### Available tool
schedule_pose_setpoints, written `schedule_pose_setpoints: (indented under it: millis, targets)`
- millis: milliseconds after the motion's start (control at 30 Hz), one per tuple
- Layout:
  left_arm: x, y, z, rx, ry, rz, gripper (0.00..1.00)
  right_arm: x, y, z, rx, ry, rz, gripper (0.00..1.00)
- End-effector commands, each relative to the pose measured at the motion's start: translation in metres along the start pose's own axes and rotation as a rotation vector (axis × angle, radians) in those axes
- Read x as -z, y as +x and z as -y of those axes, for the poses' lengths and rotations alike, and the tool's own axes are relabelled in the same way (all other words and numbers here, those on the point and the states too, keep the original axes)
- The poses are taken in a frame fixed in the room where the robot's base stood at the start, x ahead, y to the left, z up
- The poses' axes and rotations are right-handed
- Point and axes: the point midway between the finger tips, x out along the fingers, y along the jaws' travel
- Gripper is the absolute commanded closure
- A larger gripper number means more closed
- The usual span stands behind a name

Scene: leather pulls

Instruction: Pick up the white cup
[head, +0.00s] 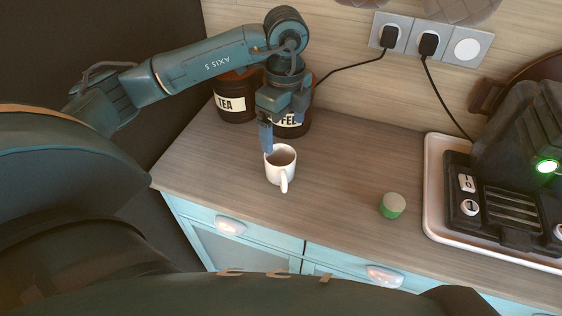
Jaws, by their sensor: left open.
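The white cup (283,170) stands upright on the wooden counter, with its handle toward the front edge. My left gripper (268,146) is open and comes down from above at the cup's back left rim. A finger overlaps the rim in the picture; I cannot tell whether it touches the cup or reaches inside. The other finger is not clearly visible. My right gripper is not in view.
Dark canisters labelled TEA (235,104) and COFFEE (294,124) stand behind the cup. A coffee machine (515,150) stands on a white tray (432,190) farther right. The counter (340,170) between is clear.

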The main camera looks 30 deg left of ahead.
Motion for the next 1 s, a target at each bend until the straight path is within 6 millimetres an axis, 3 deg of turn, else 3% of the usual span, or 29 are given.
schedule_pose_setpoints:
  millis: [300, 567, 800, 1000]
  targets:
    - [0.001, 0.057, -0.002, -0.005, 0.003, -0.004, 0.10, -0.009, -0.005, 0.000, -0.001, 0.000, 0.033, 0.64]
    - [0.001, 0.076, -0.005, -0.005, 0.006, -0.005, 0.10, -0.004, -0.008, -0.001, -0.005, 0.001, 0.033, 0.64]
    - [0.001, 0.111, -0.009, -0.004, 0.006, -0.006, 0.10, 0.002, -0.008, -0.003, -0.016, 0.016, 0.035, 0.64]
    - [0.002, 0.119, -0.009, -0.002, 0.007, -0.006, 0.10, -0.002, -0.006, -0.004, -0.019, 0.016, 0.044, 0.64]
